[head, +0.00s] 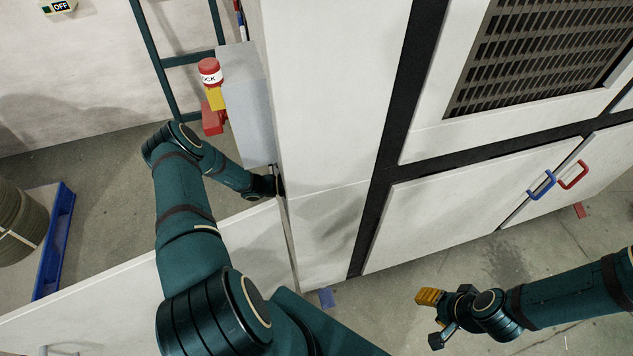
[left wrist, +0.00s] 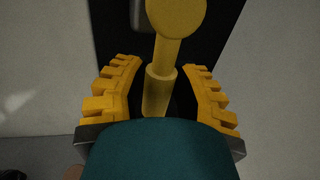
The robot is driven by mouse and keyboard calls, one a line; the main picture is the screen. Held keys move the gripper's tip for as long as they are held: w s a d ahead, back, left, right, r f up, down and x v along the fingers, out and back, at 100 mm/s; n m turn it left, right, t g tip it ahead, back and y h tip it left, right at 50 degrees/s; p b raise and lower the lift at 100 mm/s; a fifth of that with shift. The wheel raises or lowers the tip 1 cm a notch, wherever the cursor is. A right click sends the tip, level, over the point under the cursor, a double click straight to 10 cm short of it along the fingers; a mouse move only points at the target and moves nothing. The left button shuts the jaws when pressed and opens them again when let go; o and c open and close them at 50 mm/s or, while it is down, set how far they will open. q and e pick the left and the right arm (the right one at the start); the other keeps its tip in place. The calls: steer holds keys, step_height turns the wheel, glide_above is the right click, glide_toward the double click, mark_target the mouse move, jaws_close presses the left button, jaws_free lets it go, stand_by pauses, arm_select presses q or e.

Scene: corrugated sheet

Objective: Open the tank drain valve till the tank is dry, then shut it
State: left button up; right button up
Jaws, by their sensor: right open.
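A yellow lever with a round knob (left wrist: 160,88) stands out from a dark recess in the left wrist view. It may be the drain valve's handle; no tank or water can be made out. My left gripper (left wrist: 162,75) is open, with one ridged yellow finger on each side of the lever and a gap on both sides. In the head view the left hand is at the edge of the white cabinet (head: 330,120), its fingers mostly hidden. My right gripper (head: 432,318) is open and empty, low in front of the cabinet, above the floor.
Blue (head: 541,185) and red (head: 573,176) handles are on the cabinet doors. A dark green frame (head: 190,60) stands behind. A blue pallet (head: 55,240) is at left. Floor around my right gripper is mostly clear.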

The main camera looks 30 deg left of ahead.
arm_select(q)
jaws_close()
steer(key=shift+a, duration=0.1)
steer(key=w+a+r+m+y, duration=0.2)
steer(key=r+m, duration=0.1)
steer(key=m, duration=0.5)
steer(key=w+a+r+m+t+y, duration=0.1)
steer(key=a+r+m+y, duration=0.1)
steer(key=m, duration=0.5)
steer(key=shift+w+a+r+m+p, duration=0.15)
steer(key=shift+w+r+m+p, duration=0.25)
steer(key=shift+r, duration=0.1)
stand_by(0.4)
